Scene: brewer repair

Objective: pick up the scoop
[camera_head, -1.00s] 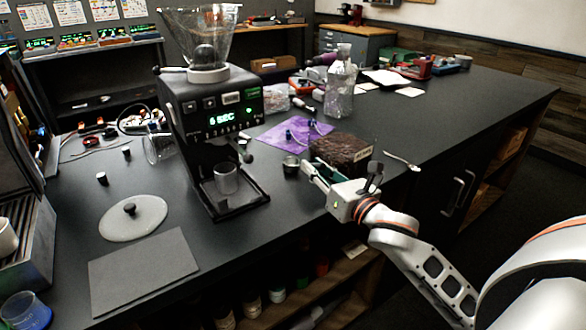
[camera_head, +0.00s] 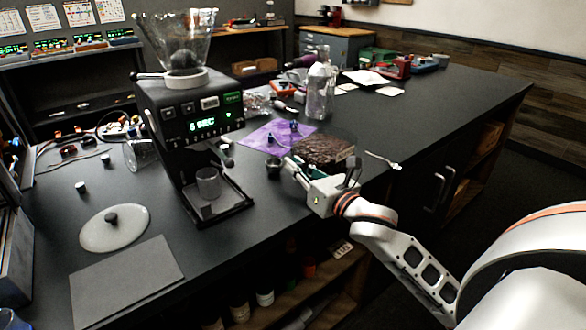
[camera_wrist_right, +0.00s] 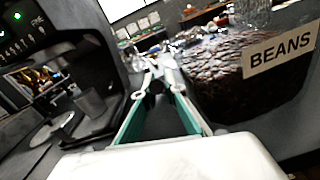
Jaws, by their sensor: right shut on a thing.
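My right gripper (camera_head: 290,167) is over the counter, in front of the beans container. A small dark cup (camera_head: 273,169), which looks like the scoop, is right at its fingertips in the head view. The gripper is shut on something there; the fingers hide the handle. In the right wrist view the fingers (camera_wrist_right: 158,92) with green inner sides close in toward their tips, and the held part between them is small and unclear. I cannot tell whether the cup is clear of the counter. My left gripper is not in view.
The beans container (camera_head: 322,153) stands just right of the gripper; its label shows in the right wrist view (camera_wrist_right: 281,50). The grinder (camera_head: 190,110) stands to the left. A spoon (camera_head: 383,160) lies near the counter edge. A round lid (camera_head: 113,230) and grey mat (camera_head: 125,280) lie front left.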

